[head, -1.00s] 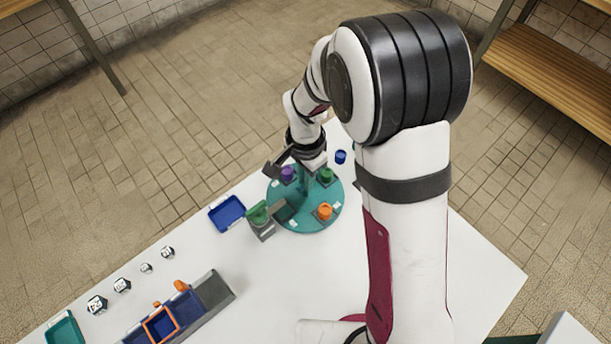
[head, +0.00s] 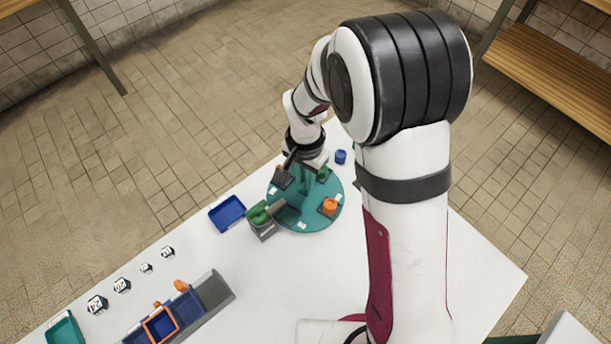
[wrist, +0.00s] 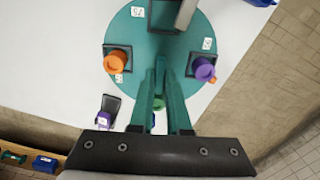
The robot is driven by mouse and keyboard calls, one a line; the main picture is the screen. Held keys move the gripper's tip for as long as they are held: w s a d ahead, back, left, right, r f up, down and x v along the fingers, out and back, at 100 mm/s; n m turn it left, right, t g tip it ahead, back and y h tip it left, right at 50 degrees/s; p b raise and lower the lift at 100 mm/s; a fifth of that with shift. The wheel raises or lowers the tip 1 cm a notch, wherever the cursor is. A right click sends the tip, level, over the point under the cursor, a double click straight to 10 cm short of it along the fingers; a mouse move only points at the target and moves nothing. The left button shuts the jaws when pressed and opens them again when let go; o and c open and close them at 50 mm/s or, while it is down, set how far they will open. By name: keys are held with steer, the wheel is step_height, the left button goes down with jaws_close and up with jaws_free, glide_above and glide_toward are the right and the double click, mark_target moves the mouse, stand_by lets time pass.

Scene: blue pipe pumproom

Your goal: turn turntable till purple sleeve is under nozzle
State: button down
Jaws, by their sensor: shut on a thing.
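The teal turntable (head: 312,222) shows in both views, carrying dark holders around its rim. In the wrist view, the purple sleeve (wrist: 204,70) is at the right and an orange sleeve (wrist: 116,62) opposite at the left. A green sleeve (head: 323,173) is at the back in the head view. An empty holder (wrist: 163,14) is at the top of the wrist view, with the grey nozzle arm (wrist: 187,12) beside and partly over it. My gripper (wrist: 161,64) is shut at the turntable's middle; the part gripped is mostly hidden. In the head view, the purple sleeve is hidden.
The green-topped nozzle stand (head: 259,214) is left of the turntable. A blue tray (head: 227,213) lies beyond it, and a blue cup (head: 341,157) stands behind the disc. Blue bins (head: 185,306) and several nuts are at front left. The white table is clear in front.

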steer(key=shift+n, duration=7.5)
steer(key=c, duration=0.9)
jaws_free()
steer(key=shift+r, duration=0.15)
